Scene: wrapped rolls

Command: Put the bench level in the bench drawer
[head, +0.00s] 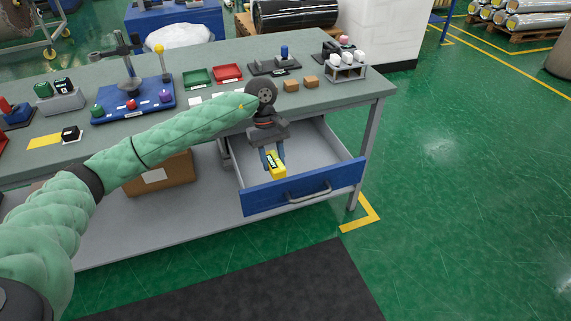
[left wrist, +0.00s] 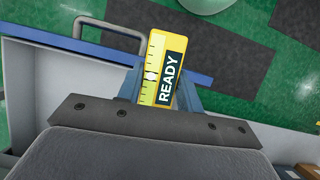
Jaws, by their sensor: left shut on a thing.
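The bench level is a small yellow block (head: 276,166) with a black label. In the left wrist view it (left wrist: 160,70) shows a vial scale and the word READY. My left gripper (head: 273,157) is shut on the level and points down over the open bench drawer. In the left wrist view the drawer's blue front (left wrist: 204,79) runs behind the level. My right gripper is not in view.
The grey bench top (head: 230,116) above the drawer holds a green tray (head: 198,77), a red tray (head: 228,72), small brown blocks (head: 291,85) and a blue fixture (head: 132,99). A cardboard box (head: 163,174) sits on the lower shelf. The drawer looks otherwise empty.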

